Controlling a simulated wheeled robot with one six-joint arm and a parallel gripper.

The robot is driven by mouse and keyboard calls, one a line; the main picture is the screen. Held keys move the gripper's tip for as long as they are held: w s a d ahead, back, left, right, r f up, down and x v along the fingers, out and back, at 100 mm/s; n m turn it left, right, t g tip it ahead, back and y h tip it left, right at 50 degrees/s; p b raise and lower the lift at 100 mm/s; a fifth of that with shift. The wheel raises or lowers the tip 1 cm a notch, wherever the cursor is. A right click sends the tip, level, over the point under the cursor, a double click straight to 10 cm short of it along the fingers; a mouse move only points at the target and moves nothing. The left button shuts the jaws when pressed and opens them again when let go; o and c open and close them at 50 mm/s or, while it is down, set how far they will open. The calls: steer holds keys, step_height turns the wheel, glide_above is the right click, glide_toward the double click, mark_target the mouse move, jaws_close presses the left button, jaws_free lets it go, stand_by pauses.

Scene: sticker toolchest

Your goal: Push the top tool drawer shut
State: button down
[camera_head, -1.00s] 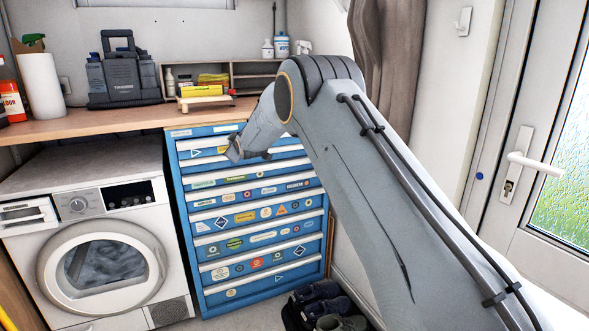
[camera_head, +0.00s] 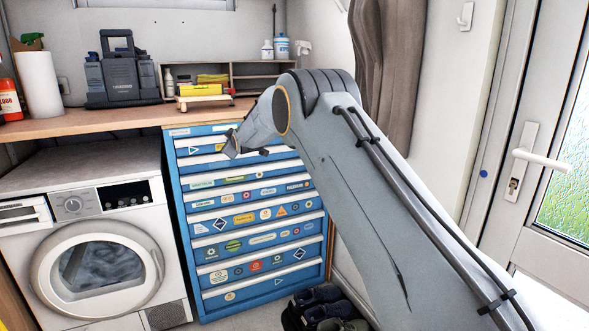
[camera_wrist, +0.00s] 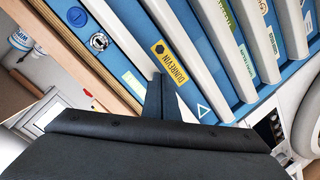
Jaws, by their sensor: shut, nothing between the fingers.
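The blue tool chest (camera_head: 320,262) stands under the wooden worktop, with white handle strips and many stickers. Its top tool drawer (camera_head: 183,143) bears a triangle sticker at the left; my arm and gripper hide part of its front. I cannot tell how far it stands out. My gripper (camera_head: 233,147) is shut and empty, in front of the upper drawers. In the wrist view, the closed fingers (camera_wrist: 158,88) point at the blue front with the yellow sticker (camera_wrist: 168,60), touching or very near it; I cannot tell which. The triangle sticker (camera_wrist: 203,110) is right of the fingers.
A washing machine (camera_head: 98,265) stands left of the chest. Dark shoes (camera_head: 322,305) lie on the floor at its front right. The worktop (camera_head: 120,119) above holds a dark toolbox (camera_head: 122,78) and a shelf organizer. A door (camera_head: 540,150) is at the right.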

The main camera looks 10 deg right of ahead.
steer(key=s+d+p, duration=0.2)
steer(key=s+p, duration=0.3)
steer(key=s, duration=0.2)
stand_by(0.7)
